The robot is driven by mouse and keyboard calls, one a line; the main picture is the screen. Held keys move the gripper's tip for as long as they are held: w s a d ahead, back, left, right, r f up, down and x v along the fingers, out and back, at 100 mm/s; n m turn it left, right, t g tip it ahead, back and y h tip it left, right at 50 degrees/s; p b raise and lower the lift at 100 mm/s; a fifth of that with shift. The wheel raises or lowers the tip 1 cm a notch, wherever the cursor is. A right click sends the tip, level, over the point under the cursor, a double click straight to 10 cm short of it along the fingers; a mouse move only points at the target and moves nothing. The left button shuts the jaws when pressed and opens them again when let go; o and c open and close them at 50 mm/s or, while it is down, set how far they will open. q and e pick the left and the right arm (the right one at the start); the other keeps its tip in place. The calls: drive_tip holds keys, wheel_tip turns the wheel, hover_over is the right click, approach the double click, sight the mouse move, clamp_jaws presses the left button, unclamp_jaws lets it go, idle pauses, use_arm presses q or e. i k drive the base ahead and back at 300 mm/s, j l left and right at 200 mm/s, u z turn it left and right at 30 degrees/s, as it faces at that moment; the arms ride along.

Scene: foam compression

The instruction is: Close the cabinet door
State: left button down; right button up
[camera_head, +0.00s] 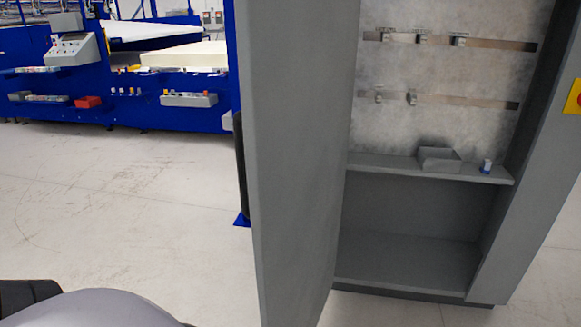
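The door's hinge line and any handle cannot be made out. A dark part and a rounded grey part at the bottom left look like my own body. Neither gripper can be seen, and nothing of mine visibly touches the door.
Inside the cabinet are metal rails (480,42) with small clips, and a shelf (380,164) with a grey bin (438,161) and a small blue-white item (486,167). A blue machine (130,112) stands at the back left. The pale floor (130,210) left of the door is clear.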

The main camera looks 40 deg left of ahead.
sight(297, 59)
drive_tip(key=k+j, duration=0.2)
drive_tip(key=j, duration=0.15)
drive_tip(key=k+j, duration=0.2)
drive_tip(key=j, duration=1.7)
drive_tip(key=k, duration=0.05)
